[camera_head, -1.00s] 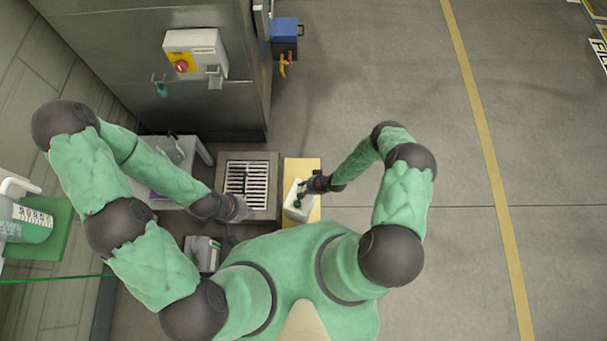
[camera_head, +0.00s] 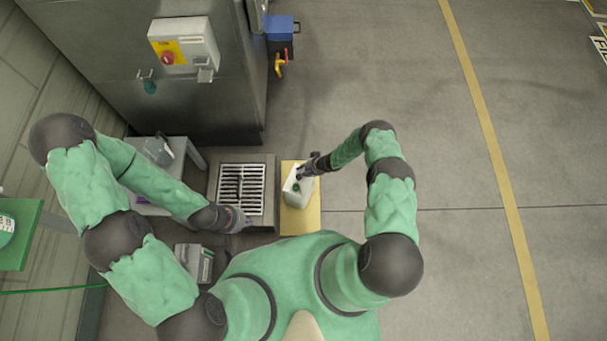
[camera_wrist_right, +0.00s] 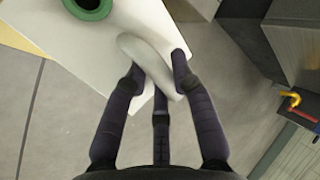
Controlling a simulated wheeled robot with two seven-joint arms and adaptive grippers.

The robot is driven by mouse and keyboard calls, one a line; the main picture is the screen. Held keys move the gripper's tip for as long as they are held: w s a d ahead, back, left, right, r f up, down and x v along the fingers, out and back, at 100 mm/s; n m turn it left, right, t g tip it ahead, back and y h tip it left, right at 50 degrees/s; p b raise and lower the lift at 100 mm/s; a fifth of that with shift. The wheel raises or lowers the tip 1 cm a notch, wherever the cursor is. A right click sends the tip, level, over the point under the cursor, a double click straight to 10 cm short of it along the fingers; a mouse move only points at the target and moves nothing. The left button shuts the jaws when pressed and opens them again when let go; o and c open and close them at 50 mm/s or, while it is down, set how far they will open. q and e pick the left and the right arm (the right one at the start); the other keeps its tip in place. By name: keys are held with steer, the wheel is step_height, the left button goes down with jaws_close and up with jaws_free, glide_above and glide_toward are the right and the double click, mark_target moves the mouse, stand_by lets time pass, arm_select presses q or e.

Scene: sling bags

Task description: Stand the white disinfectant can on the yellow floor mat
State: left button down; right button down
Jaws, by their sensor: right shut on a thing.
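The white disinfectant can (camera_head: 297,189) with a green ring-shaped cap is over the yellow floor mat (camera_head: 300,222) in the head view. Whether its base touches the mat cannot be told. My right gripper (camera_head: 304,173) is shut on the can's top handle. In the right wrist view, the fingers of this gripper (camera_wrist_right: 156,85) close around the white handle of the can (camera_wrist_right: 95,62), with the green cap (camera_wrist_right: 88,6) at the top. My left gripper (camera_head: 243,222) hangs at the near edge of the drain grate, apart from the can; its fingers are too small to read.
The drain grate (camera_head: 241,189) lies just left of the mat. A low grey table (camera_head: 185,150) and a grey box (camera_head: 194,262) stand further left. A steel cabinet (camera_head: 205,100) and a blue box with a yellow handle (camera_head: 281,45) stand behind. Floor to the right is open.

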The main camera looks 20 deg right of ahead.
step_height(320, 180, down, 3)
steer(key=shift+w+f+b, duration=0.1)
steer(key=shift+f+b, duration=0.05)
steer(key=shift+b, duration=0.5)
steer(key=c, duration=1)
jaws_free()
steer(key=shift+c, duration=0.2)
